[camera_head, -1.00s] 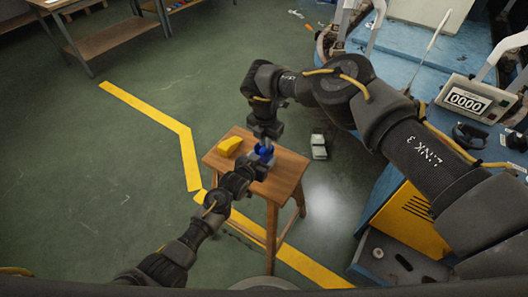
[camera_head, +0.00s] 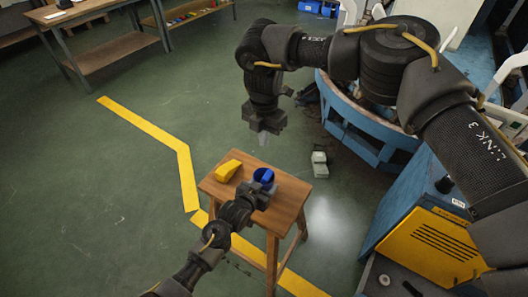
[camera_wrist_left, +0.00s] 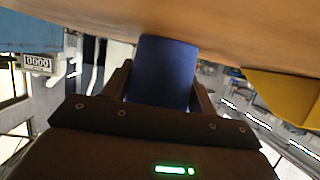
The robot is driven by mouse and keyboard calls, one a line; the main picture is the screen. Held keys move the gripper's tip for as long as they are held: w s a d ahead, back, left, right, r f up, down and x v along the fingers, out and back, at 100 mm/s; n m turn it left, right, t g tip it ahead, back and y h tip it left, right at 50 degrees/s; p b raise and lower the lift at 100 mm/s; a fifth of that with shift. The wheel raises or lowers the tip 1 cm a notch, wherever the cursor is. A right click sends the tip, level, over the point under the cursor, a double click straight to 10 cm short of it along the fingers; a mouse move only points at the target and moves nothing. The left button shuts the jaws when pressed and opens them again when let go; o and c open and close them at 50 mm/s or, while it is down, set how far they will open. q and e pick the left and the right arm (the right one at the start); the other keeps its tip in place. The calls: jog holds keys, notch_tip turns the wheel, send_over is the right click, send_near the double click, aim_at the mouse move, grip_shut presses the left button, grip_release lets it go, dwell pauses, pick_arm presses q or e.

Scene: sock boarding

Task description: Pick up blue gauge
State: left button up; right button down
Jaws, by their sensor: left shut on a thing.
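The blue gauge (camera_head: 263,175) is at the top of a small wooden stool. My left gripper (camera_head: 262,187) comes in from the front and is shut on it. In the left wrist view the blue gauge (camera_wrist_left: 165,70) sits between the two dark fingers, close to the wooden top; I cannot tell whether it touches the wood. My right gripper (camera_head: 264,136) hangs above and behind the stool, pointing down, apart from the gauge. Its fingertips are too small and blurred to show their opening.
A yellow block (camera_head: 228,170) lies on the wooden stool (camera_head: 285,205) left of the gauge. A small grey-white object (camera_head: 319,165) is on the floor behind the stool. A blue and yellow machine (camera_head: 430,245) stands at the right. The green floor at the left is open.

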jog(key=shift+r, duration=0.75)
jog(key=shift+c, duration=2.2)
grip_release()
